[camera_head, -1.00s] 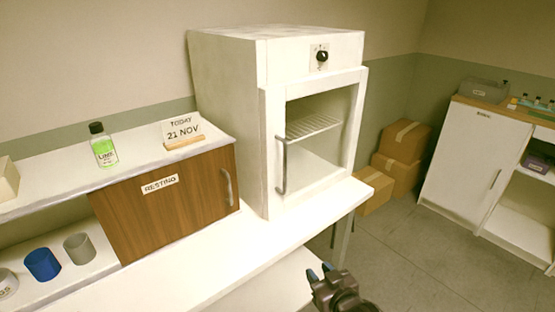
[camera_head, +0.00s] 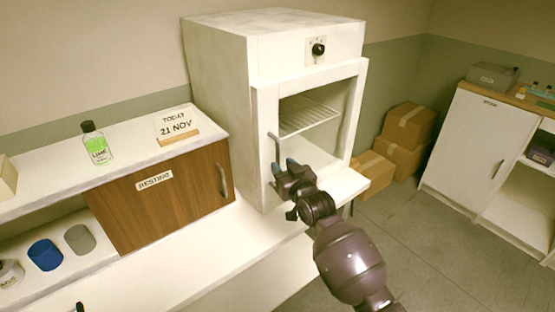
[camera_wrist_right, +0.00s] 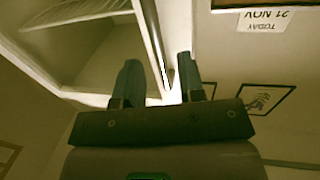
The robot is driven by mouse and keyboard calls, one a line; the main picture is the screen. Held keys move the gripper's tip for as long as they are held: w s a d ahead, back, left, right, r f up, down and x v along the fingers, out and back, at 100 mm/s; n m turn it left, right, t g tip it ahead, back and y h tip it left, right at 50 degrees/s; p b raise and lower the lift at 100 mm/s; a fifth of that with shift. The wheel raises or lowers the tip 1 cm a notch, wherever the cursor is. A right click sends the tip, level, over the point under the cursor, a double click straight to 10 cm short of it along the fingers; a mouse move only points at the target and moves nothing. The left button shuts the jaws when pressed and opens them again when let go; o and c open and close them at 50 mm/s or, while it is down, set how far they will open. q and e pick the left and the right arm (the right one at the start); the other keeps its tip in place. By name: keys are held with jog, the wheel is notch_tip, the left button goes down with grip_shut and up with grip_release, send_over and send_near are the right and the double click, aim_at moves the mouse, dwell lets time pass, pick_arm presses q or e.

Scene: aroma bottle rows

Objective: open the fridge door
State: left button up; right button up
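The white fridge (camera_head: 222,95) stands on the white counter. Its door (camera_head: 268,90) has a pale frame around a large window with a wire shelf behind it, and looks shut. The grey bar handle (camera_head: 274,150) runs down the door's left side, its lower part hidden by my gripper. My right gripper (camera_head: 284,168) is at the handle's lower part, fingers toward the door. In the right wrist view the two dark fingers (camera_wrist_right: 160,82) are apart, with the handle (camera_wrist_right: 154,40) running down between them; contact cannot be told. My left gripper is not in view.
A wooden cabinet (camera_head: 180,203) marked RESTING stands left of the fridge, with a green bottle (camera_head: 97,147) and a date sign (camera_head: 178,125) on top. Cardboard boxes (camera_head: 402,140) stand on the floor at right. A small dark tip (camera_head: 80,307) at the bottom edge is unclear.

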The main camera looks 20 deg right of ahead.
aim_at(278, 162)
jog(key=shift+w+a, duration=0.15)
jog(key=shift+w, duration=0.8)
jog(key=shift+w+a, duration=0.15)
jog(key=shift+w, duration=0.75)
grip_shut()
